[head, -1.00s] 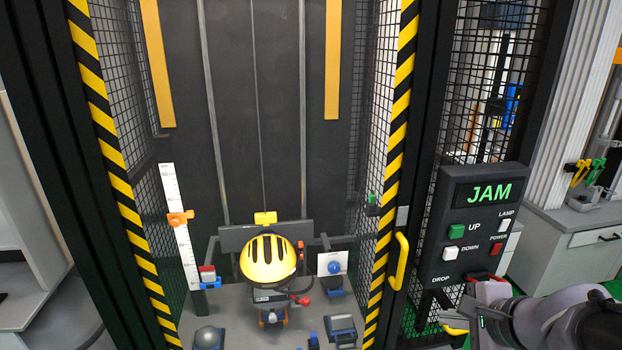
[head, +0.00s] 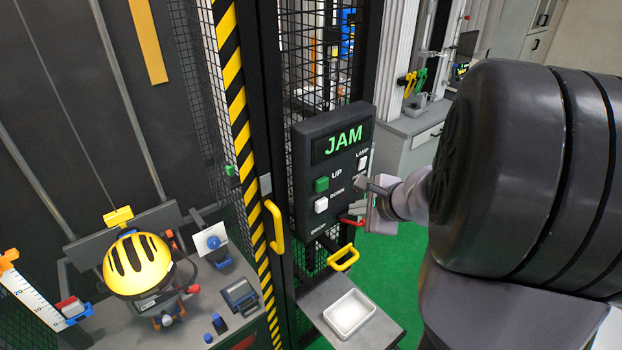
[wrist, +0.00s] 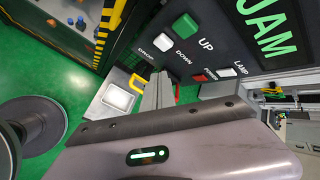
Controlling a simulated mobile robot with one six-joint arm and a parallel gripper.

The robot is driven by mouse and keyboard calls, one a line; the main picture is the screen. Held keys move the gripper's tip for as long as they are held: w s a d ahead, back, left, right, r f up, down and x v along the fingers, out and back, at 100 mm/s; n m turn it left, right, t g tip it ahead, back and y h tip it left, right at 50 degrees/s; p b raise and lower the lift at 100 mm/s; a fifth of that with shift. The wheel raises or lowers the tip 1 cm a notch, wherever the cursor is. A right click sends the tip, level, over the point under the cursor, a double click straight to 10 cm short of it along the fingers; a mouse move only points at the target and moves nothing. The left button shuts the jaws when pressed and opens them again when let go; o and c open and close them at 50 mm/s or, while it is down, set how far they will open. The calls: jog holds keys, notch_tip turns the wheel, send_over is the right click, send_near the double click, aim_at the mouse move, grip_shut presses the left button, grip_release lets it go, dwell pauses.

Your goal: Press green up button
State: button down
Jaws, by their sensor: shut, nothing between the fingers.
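The green UP button (head: 321,184) sits on the left of the black control panel (head: 345,137), under a display reading "JAM". It also shows in the wrist view (wrist: 186,26), beyond my fingers. A white DOWN button (head: 321,205) is just below it. My gripper (head: 362,180) is in front of the panel's right side, to the right of the UP button and apart from it. In the wrist view my gripper (wrist: 159,88) has its fingers together with nothing held. The POWER button is mostly hidden by my gripper in the head view.
A yellow handle (head: 274,227) stands left of the panel. A shelf with a white tray (head: 349,314) is below it, near a yellow DROP handle (head: 343,257). The drop tower with a yellow helmet (head: 138,264) is at left. Green floor is open at right.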

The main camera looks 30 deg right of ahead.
aim_at(322, 184)
jog(key=w, duration=0.7)
jog(key=shift+w+a+p, duration=0.3)
jog(key=shift+p, duration=0.05)
dwell(1.6)
jog(key=shift+w, duration=0.4)
